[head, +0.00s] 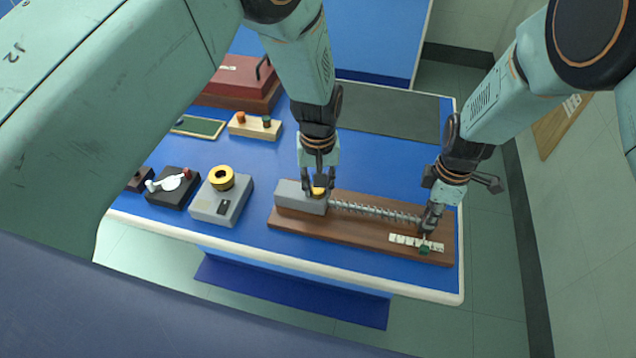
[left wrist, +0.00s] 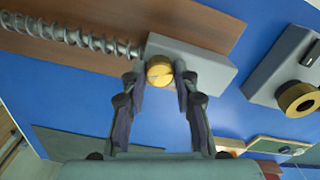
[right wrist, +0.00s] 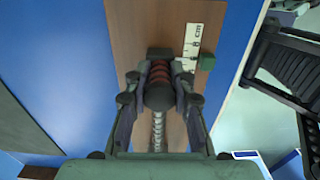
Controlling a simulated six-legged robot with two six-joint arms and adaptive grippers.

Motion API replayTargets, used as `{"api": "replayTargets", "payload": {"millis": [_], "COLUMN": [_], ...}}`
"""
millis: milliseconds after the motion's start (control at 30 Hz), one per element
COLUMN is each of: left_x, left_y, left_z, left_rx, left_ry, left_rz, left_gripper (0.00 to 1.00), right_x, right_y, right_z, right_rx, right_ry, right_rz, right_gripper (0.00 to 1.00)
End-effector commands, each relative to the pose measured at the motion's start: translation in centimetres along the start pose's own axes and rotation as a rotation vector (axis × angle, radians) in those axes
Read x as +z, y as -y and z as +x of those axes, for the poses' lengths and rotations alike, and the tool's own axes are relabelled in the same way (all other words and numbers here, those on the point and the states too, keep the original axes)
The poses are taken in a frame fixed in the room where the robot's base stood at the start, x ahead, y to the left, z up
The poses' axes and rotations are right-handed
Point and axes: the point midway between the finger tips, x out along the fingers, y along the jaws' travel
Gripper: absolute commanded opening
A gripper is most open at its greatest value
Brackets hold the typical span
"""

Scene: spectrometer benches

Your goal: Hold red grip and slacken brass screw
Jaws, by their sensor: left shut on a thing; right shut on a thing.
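The brass screw (head: 319,191) sits at the grey block (head: 298,198) at the left end of a wooden board. My left gripper (head: 318,186) comes down from above and is shut on the screw. In the left wrist view the round brass head (left wrist: 159,70) with its slot shows between the fingertips. The red grip (right wrist: 159,70), ribbed with a dark rounded end, lies between the fingers of my right gripper (right wrist: 158,84), which is shut on it. In the head view my right gripper (head: 431,215) hides the grip at the spring's right end.
A coiled spring (head: 375,210) runs along the wooden board (head: 330,229). A white scale (head: 408,241) and a green knob (head: 425,249) lie near the board's right end. A grey box with a yellow ring (head: 222,201) and a black box (head: 173,188) stand to the left.

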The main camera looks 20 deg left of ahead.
Motion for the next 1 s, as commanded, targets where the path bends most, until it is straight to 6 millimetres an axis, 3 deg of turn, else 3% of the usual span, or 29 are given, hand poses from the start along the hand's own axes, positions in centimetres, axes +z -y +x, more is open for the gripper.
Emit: {"api": "replayTargets", "payload": {"millis": [467,500,767,1000], "left_x": [0.05,0.05,0.03,0.01], "left_y": [0.05,0.05,0.03,0.01], "left_z": [0.01,0.01,0.01,0.0], "left_rx": [-0.001,-0.001,0.0,0.0], "left_ry": [0.002,0.002,0.001,0.0], "left_rz": [-0.014,-0.014,-0.013,-0.013], "left_gripper": [0.0,0.3,0.52,0.52], "right_x": [0.03,0.03,0.03,0.03], "right_y": [-0.07,-0.07,-0.07,-0.08], "right_z": [-0.05,-0.05,-0.05,-0.06], "right_rx": [0.002,0.002,0.002,0.002], "right_ry": [0.0,0.0,0.0,0.0], "right_rz": [0.0,0.0,0.0,-0.001], "right_gripper": [0.0,0.0,0.0,0.0]}}
